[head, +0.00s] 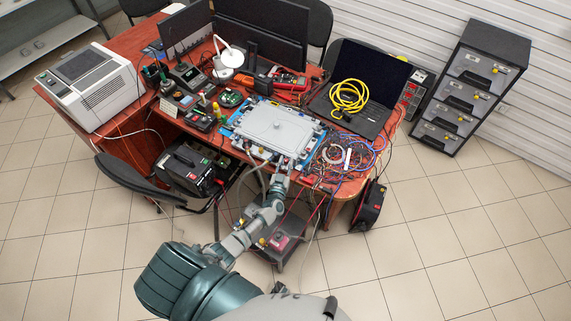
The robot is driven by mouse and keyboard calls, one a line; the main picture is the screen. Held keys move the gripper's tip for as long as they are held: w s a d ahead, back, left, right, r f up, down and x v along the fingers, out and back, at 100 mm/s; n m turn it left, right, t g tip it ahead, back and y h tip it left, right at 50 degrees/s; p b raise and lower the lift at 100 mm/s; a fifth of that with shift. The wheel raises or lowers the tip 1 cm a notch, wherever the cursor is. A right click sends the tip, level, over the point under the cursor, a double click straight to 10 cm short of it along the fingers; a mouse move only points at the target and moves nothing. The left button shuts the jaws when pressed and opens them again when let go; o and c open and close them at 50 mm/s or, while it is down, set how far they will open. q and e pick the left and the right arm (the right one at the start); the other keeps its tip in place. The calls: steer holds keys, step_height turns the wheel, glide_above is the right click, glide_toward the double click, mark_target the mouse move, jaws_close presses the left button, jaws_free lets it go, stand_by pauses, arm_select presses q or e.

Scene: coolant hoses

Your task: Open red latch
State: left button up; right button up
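A grey, lidded rectangular unit (277,127) with a blue border lies near the front edge of the red-brown desk. Small fittings line its front side, but they are too small to tell a red latch apart. My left arm reaches from the bottom of the head view toward the front edge of this unit. My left gripper (283,164) is at the unit's front side, close to the fittings. Its fingers are too small to tell whether they are open or shut, or whether they touch anything. My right gripper does not show.
A laptop (365,88) with a coiled yellow cable (349,97) stands right of the unit. Tangled wires (342,158) lie at the desk's front right. A white printer (92,86) is at the left. A black chair (140,178) stands before the desk.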

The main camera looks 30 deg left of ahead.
arm_select(q)
steer(key=shift+s, duration=0.1)
steer(key=v, duration=1.1)
steer(key=shift+s+d, duration=0.2)
steer(key=shift+s, duration=0.15)
steer(key=shift+f, duration=0.1)
